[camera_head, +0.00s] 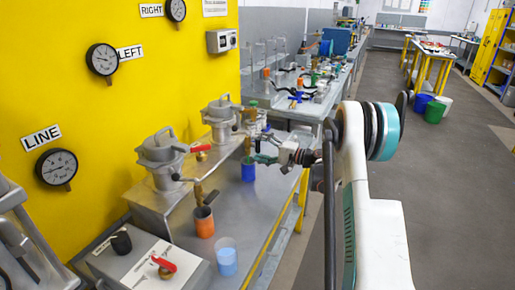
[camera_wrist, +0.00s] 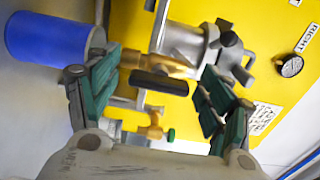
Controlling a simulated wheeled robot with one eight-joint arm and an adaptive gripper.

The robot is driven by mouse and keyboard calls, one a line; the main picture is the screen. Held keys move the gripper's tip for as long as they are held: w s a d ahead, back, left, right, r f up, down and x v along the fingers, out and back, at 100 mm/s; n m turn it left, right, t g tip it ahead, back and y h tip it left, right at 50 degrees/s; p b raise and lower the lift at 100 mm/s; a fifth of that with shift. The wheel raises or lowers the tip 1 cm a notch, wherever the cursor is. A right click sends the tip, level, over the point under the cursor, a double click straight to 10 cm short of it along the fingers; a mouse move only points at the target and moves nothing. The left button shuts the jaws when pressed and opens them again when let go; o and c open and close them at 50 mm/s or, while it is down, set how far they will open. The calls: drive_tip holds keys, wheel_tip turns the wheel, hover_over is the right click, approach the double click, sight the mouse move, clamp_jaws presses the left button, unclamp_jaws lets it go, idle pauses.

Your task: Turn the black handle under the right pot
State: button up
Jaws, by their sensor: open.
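The right pot (camera_head: 221,118) is a grey metal vessel on the bench by the yellow wall. It also shows in the wrist view (camera_wrist: 190,42), tilted with the camera. The black handle (camera_wrist: 158,82) is a dark bar in front of the brass valve (camera_wrist: 128,88) under this pot. My gripper (camera_wrist: 160,72) is open, its green-padded fingers spread with the handle showing in the gap between them. I see no contact. In the head view my gripper (camera_head: 266,158) is beside the right pot's outlet, above the blue cup, and the black handle is hard to make out there.
A blue cup (camera_head: 248,170) stands below the right pot's outlet and shows close to my left finger in the wrist view (camera_wrist: 45,40). The left pot (camera_head: 162,158) and an orange cup (camera_head: 204,222) are nearer. A gauge (camera_head: 102,60) hangs on the wall.

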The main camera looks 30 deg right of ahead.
drive_tip(key=v, duration=1.1)
